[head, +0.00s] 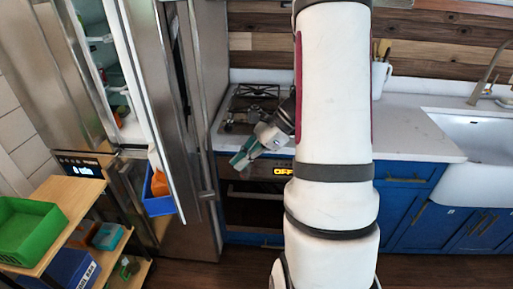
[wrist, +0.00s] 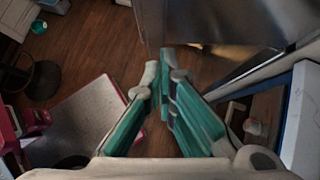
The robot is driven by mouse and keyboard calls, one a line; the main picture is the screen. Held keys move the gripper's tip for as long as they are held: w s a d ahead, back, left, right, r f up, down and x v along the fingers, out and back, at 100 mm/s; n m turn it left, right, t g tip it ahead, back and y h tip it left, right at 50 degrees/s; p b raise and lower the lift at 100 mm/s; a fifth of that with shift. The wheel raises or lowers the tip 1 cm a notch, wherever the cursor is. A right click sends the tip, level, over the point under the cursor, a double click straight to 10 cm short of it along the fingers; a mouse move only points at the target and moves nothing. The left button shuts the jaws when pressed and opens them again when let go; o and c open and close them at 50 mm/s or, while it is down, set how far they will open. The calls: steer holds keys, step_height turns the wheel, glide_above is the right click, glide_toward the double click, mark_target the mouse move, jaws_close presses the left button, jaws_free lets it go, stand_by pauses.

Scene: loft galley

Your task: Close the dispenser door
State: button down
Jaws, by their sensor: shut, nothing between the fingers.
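The tall steel refrigerator door (head: 155,65), which I take to be the dispenser door, stands open at the left in the head view. Its white inner edge and the lit shelves behind it show. No dispenser panel is clearly visible on it. My gripper (head: 243,158) is shut and empty in front of the stove, to the right of the door and apart from it. In the wrist view my gripper (wrist: 168,62) has its teal fingers together over the floor. A steel surface (wrist: 225,35) lies just beyond the fingertips there.
A wooden shelf unit (head: 65,215) with a green bin (head: 25,230) stands at the lower left. A blue bin (head: 158,204) with orange contents sits by the door's lower edge. The stove (head: 248,105), counter (head: 415,135) and sink (head: 475,150) lie to the right.

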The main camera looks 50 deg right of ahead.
steer(key=shift+w+a+r+p, duration=0.15)
steer(key=shift+w+a, duration=0.3)
steer(key=shift+a, duration=0.3)
steer(key=shift+w+a+p, duration=0.15)
steer(key=shift+w+a, duration=0.3)
steer(key=shift+a, duration=0.25)
steer(key=shift+w+a, duration=0.1)
